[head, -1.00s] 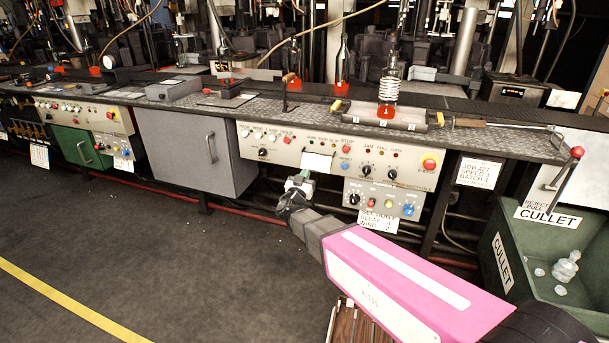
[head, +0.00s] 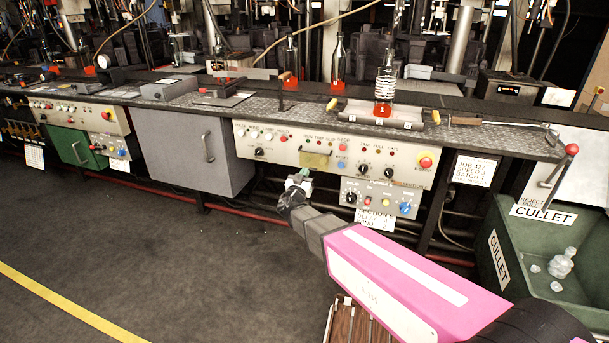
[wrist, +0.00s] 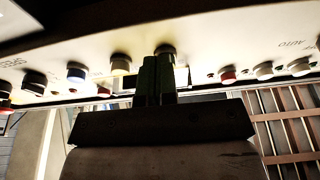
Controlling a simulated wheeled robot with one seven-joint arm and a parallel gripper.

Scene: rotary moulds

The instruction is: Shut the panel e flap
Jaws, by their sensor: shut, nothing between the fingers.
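A small brass-coloured flap (head: 316,158) sits on the front of the pale control panel (head: 285,155) under the bench. It looks close to flat against the face, but I cannot tell whether it is fully closed. The panel's letter is too small to read. My gripper (head: 303,175) is just below the flap, by the panel's lower edge and left of the lower button box. Contact is not clear. In the wrist view my gripper (wrist: 158,82) is shut and empty, its dark fingers pointing at a panel face with knobs and buttons. The flap is not clearly visible there.
The lower button box (head: 383,198) juts out right of my gripper. A grey cabinet door (head: 195,150) with a handle is to the left. A green cullet bin (head: 500,262) stands at the right.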

